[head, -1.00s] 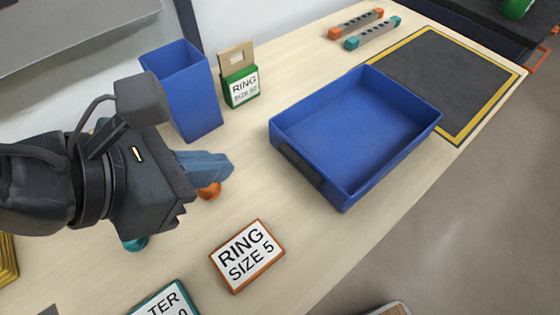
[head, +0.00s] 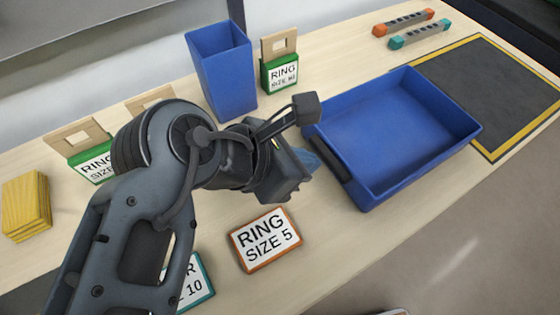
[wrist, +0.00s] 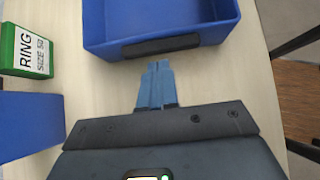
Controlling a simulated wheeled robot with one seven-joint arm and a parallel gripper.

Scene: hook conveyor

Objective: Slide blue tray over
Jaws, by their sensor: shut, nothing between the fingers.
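The blue tray (head: 392,140) is a shallow open box with a dark handle strip on its near left side. It lies on the wooden table, its far right edge close to the yellow-bordered dark mat (head: 497,98). It looks empty. My gripper (head: 310,160) is shut and empty, just left of the tray's handle side. In the wrist view the shut blue fingers (wrist: 157,84) point at the tray (wrist: 165,52), with a small gap of table between fingertips and the dark handle (wrist: 160,46).
A tall blue bin (head: 222,72) and a green ring-size box (head: 280,72) stand behind my gripper. An orange-framed "RING SIZE 5" sign (head: 266,239) lies in front. Two bars with orange (head: 403,22) and teal (head: 420,34) ends lie at the back. The table's front edge is right of the tray.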

